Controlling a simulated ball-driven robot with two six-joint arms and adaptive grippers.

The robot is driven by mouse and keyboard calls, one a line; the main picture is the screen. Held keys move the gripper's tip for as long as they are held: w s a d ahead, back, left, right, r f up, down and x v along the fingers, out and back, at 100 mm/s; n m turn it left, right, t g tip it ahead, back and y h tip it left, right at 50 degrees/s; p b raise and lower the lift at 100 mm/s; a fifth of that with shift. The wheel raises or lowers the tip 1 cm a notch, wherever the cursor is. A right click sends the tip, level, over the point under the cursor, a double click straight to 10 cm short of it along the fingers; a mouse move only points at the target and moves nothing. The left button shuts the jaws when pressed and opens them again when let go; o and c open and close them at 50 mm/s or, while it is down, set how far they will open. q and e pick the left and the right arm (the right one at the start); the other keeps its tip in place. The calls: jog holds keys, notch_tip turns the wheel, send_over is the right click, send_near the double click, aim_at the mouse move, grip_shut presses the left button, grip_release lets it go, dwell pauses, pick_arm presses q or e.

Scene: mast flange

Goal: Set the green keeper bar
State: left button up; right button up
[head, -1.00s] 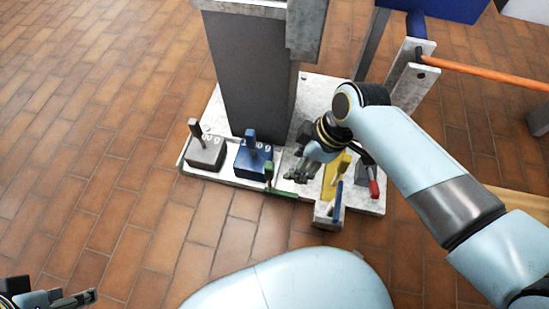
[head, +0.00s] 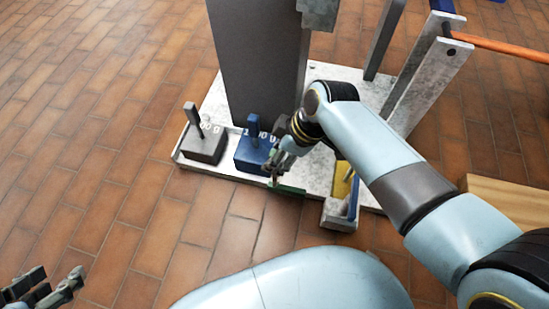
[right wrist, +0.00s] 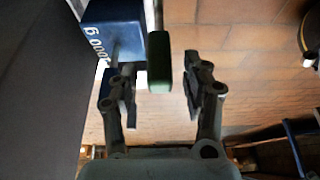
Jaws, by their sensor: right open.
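The green keeper bar (head: 288,189) lies along the front edge of the white base plate (head: 215,100), partly hidden by my right gripper (head: 280,163). In the right wrist view a green upright part of the bar (right wrist: 160,62) shows between the fingers of my right gripper (right wrist: 160,95). The fingers are open, one on each side, with a visible gap to the green part. My left gripper (head: 45,288) is at the lower left, fingers apart and empty, far from the plate.
A blue weight block (head: 255,150) stands close left of my right gripper, and it also shows in the right wrist view (right wrist: 112,32). A grey block (head: 203,145) stands farther left. A small holder (head: 340,215) with yellow and blue pieces is at right. A dark mast (head: 260,60) rises behind.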

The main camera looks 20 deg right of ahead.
jog(key=shift+b+x, duration=0.4)
jog(key=shift+x, duration=0.4)
grip_shut()
